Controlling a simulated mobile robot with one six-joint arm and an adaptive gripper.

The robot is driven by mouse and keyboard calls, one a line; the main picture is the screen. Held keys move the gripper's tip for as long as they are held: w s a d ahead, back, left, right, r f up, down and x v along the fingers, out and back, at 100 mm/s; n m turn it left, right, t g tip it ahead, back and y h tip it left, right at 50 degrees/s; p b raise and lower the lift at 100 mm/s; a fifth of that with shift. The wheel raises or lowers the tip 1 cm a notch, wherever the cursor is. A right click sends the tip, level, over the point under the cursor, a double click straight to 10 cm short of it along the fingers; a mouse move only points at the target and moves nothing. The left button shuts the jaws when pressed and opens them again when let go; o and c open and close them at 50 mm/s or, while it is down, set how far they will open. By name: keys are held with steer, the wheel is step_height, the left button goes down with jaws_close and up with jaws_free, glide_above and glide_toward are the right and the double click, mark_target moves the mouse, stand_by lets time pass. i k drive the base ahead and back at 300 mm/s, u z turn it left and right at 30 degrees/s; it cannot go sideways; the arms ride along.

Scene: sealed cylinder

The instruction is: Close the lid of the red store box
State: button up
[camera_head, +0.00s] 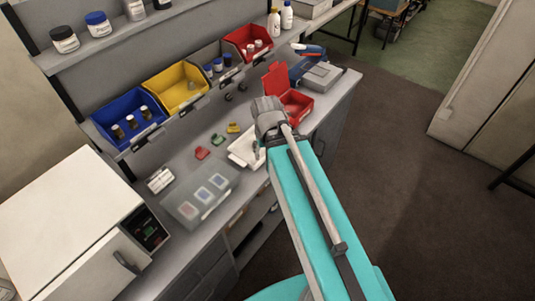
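The red store box (296,106) stands on the bench toward its far right end. Its red lid (275,80) is open, raised upright at the box's left side. My teal arm reaches up from the bottom right, and its grey joint is just left of and in front of the box, covering part of the bench. My gripper's fingers cannot be made out; they are hidden behind the arm or outside the view. I cannot tell whether anything touches the lid.
A blue and grey device (314,72) stands just behind the box. A white tray (240,150) lies left of my arm, near small coloured pieces. Blue (108,112), yellow (165,82) and red (237,36) bins hang above. The floor at right is clear.

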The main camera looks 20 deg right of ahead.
mark_target(276, 82)
steer(key=z, duration=0.55)
steer(key=k, duration=1.35)
steer(key=z, duration=0.6)
steer(key=i, duration=0.95)
steer(key=u, duration=0.5)
steer(key=i, duration=1)
steer(key=u, duration=0.65)
